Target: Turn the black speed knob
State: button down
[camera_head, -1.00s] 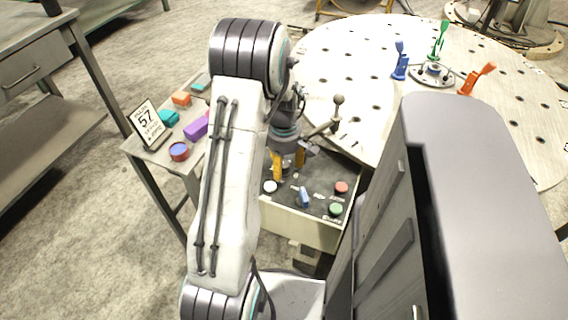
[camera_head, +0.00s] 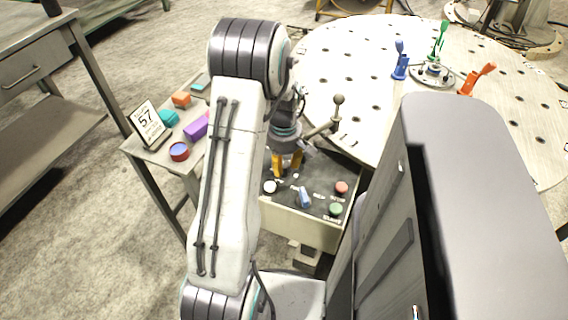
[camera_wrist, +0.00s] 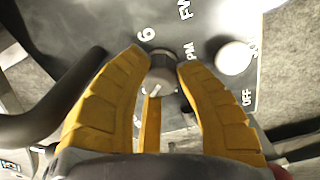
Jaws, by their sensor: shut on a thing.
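The black speed knob (camera_wrist: 160,74) sits on the dark control panel in the wrist view, with a pale pointer mark on its near side. A "6" and the letters "PM" are printed beside the knob. In the head view my gripper (camera_head: 287,164) points down at the back left of the control box (camera_head: 318,200), and the knob itself is hidden or too small to make out.
The panel also carries a white button (camera_head: 270,187), a blue switch (camera_head: 304,197), a red button (camera_head: 341,187) and a green button (camera_head: 336,209). A ball-ended lever (camera_head: 338,101) rises behind. A card reading 57 (camera_head: 147,122) stands on the side table at left.

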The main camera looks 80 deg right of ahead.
aim_at(284, 164)
jog(key=m, duration=0.7)
jog(key=shift+f, duration=0.15)
jog(key=m, duration=0.6)
jog(key=shift+a+b, duration=0.1)
jog(key=shift+b, duration=0.2)
jog(key=m, duration=0.6)
jog(key=shift+m, duration=0.3)
jog(key=m, duration=0.6)
jog(key=c, duration=0.8)
grip_release()
notch_tip(284, 164, up, 12)
jog(key=shift+r, duration=0.1)
